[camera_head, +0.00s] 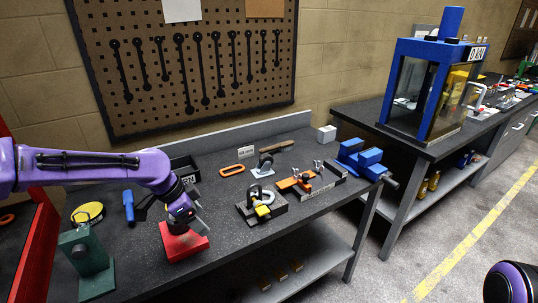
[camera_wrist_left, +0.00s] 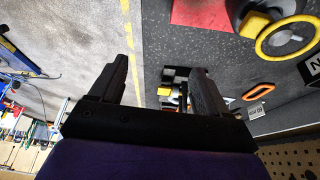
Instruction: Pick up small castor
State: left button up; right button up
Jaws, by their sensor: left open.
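My left gripper (camera_head: 188,216) is open and empty. It hangs over the front part of the dark bench, by the red block (camera_head: 183,243). In the left wrist view its two black fingers (camera_wrist_left: 165,78) stand wide apart. I cannot surely pick out the small castor. A dark block with a silver ring and a yellow piece (camera_head: 262,209) lies on the bench right of the gripper. An orange fixture with small metal parts (camera_head: 296,183) stands further right. My right gripper is out of view.
A green stand (camera_head: 87,265), a yellow-rimmed disc (camera_head: 88,213) and a blue-handled tool (camera_head: 128,206) are left. A blue vise (camera_head: 361,160) is at the right end.

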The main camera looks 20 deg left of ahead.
aim_at(262, 169)
jog(key=i, duration=1.35)
